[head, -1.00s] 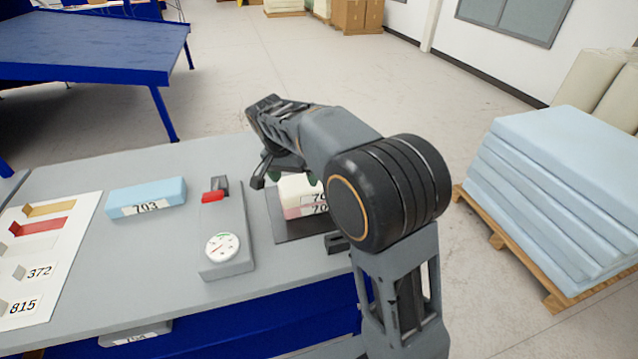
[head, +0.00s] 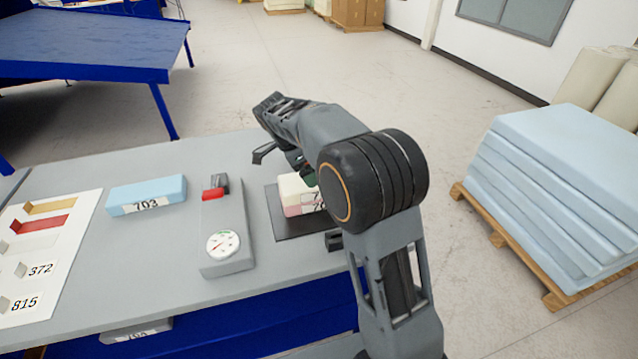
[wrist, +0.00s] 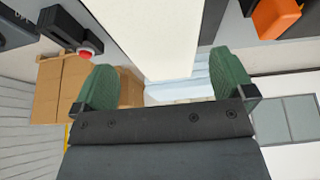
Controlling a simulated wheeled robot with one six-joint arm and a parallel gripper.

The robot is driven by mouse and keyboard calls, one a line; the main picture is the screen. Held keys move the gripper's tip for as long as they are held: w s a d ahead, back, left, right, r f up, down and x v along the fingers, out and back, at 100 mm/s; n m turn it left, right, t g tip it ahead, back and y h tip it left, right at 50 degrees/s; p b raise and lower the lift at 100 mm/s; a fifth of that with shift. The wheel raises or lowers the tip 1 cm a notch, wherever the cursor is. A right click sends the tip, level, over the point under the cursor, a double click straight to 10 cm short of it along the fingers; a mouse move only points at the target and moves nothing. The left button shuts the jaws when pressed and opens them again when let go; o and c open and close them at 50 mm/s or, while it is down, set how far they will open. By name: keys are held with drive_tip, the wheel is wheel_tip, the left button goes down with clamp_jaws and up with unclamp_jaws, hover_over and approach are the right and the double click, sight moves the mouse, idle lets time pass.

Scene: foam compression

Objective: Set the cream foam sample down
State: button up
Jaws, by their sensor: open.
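The cream foam sample (head: 290,185) rests on a pink foam sample (head: 293,209) on a dark plate (head: 284,229). My arm hides the right part of both samples. My gripper (head: 283,162) is above and behind the cream sample, with its jaws open and empty. One finger shows clear of the sample; the other is mostly hidden. In the wrist view a broad cream surface (wrist: 155,35), seemingly the cream sample, lies ahead of and between the green fingertips (wrist: 164,72), with gaps at both sides.
Left of the plate stands a grey gauge device (head: 226,235) with a red part. A blue foam block (head: 146,196) labelled 703 lies farther left. A white sheet (head: 47,262) with coloured pieces is at the far left. Blue foam sheets (head: 550,190) are stacked on a pallet at right.

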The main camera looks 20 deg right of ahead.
drive_tip(key=shift+p+x, duration=0.45)
drive_tip(key=shift+x, duration=2.85)
drive_tip(key=shift+c, duration=0.5)
drive_tip(key=c, duration=0.5)
drive_tip(key=shift+r, duration=0.2)
